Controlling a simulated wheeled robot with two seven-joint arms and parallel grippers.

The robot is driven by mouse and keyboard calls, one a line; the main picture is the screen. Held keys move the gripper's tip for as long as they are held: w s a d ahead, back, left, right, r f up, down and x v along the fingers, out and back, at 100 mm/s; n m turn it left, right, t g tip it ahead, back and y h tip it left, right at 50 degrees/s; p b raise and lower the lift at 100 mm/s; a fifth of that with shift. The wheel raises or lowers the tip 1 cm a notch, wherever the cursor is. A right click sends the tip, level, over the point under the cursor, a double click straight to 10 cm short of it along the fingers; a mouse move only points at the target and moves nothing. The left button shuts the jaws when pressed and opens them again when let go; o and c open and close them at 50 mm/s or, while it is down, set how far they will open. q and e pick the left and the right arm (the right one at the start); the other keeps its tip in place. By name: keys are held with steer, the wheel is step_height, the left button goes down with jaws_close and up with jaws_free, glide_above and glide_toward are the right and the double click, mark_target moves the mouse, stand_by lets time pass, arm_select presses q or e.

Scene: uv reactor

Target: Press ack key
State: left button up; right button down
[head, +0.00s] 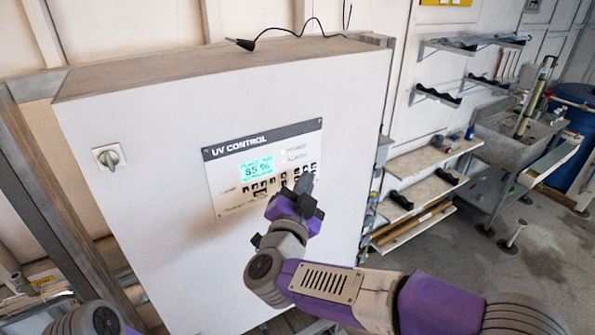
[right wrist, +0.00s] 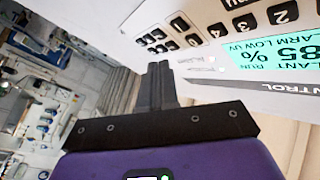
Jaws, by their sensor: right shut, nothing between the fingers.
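The white UV control cabinet (head: 215,260) carries a panel (head: 222,205) with a green display (head: 257,169) reading 85 % and rows of black keys (head: 262,186). No key labelled ack can be made out. My right gripper (head: 304,184) is shut and empty, in front of the panel's right part, and hides some keys. In the right wrist view its closed fingers (right wrist: 157,75) point towards the panel edge beside several black keys (right wrist: 168,40); the display (right wrist: 282,58) is at right. I cannot tell whether the fingertips touch the panel. My left gripper is out of view.
A rotary switch (head: 109,157) sits on the cabinet's left. A black cable (head: 290,35) lies on its top. Shelves (head: 425,180) and a sink (head: 505,125) stand to the right, with open floor (head: 545,255) before them.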

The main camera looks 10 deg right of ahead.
steer(key=shift+w, duration=0.1)
steer(key=shift+w+a, duration=0.15)
steer(key=shift+w, duration=0.15)
steer(key=shift+w, duration=0.2)
stand_by(0.5)
steer(key=shift+s, duration=0.65)
steer(key=shift+d, duration=0.2)
steer(key=s, duration=0.1)
steer(key=s+d+b, duration=0.1)
steer(key=s, duration=0.2)
steer(key=shift+s+d, duration=0.3)
steer(key=shift+s, duration=0.05)
